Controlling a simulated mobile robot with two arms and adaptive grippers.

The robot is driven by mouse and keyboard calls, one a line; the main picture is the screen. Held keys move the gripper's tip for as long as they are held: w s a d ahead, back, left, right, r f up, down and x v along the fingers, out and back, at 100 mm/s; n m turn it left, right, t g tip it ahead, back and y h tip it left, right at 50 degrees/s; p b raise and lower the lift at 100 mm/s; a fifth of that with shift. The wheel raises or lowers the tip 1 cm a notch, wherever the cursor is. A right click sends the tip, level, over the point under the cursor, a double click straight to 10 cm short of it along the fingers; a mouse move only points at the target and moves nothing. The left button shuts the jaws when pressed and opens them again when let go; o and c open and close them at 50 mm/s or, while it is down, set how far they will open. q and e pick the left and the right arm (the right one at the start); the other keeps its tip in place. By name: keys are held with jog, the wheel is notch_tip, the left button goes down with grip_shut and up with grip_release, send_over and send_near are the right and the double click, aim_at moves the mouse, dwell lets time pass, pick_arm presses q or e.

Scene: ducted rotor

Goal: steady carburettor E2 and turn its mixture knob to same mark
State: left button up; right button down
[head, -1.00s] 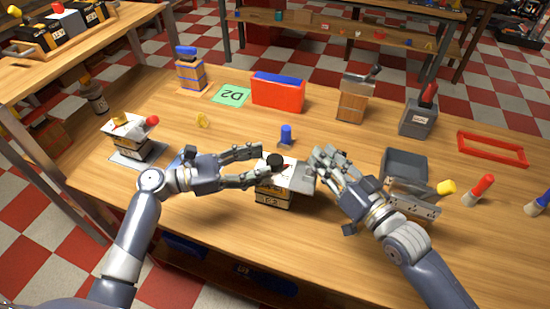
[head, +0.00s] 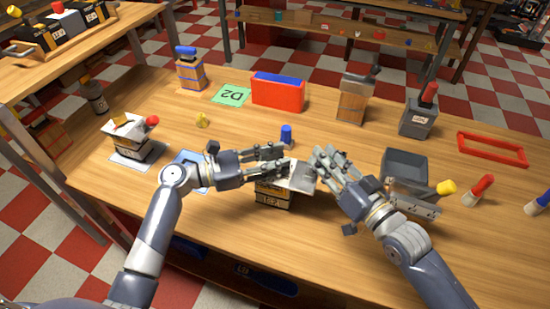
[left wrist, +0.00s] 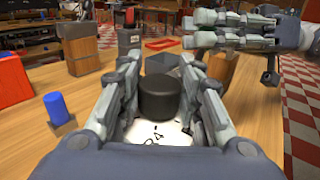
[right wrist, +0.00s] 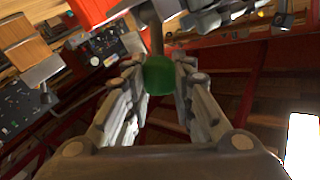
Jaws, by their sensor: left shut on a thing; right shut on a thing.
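Carburettor E2 (head: 275,198) is a boxy block with a pale top and a label on its front, standing near the table's front edge. Its black mixture knob (left wrist: 158,97) sits over a white marked dial (left wrist: 160,133) in the left wrist view. My left gripper (head: 284,164) is shut on the knob, one finger on each side, and hides it in the head view. My right gripper (head: 318,163) is at the carburettor's right side, shut on a green ball (right wrist: 160,75) seen in the right wrist view. What the ball is fixed to is unclear.
Another carburettor (head: 130,143) with a red knob stands at the left. A blue peg (head: 286,134) stands behind E2.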

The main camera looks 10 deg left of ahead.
aim_at(276, 159)
pick_arm(q)
jog(key=shift+m+g, duration=0.4)
jog(key=shift+g, duration=0.1)
jog(key=m+g+h, duration=0.1)
jog(key=m+g, duration=0.1)
jog(key=g, duration=0.2)
jog(key=m+g, duration=0.3)
jog(key=shift+w+g+h, duration=0.1)
jog(key=shift+g+h, duration=0.3)
jog(key=shift+m+g, duration=0.9)
jog(key=shift+g, duration=0.5)
jog(key=shift+f+m+g+y, duration=0.1)
jog(key=shift+m+g+y, duration=0.2)
jog(key=shift+g, duration=0.1)
jog(key=shift+f+m+g, duration=0.15)
jog(key=shift+m+g, duration=0.35)
jog(key=shift+g, duration=0.3)
jog(key=o, duration=1.1)
jog(key=shift+r, duration=0.25)
notch_tip(276, 159, up, 10)
jog(key=shift+f, duration=0.15)
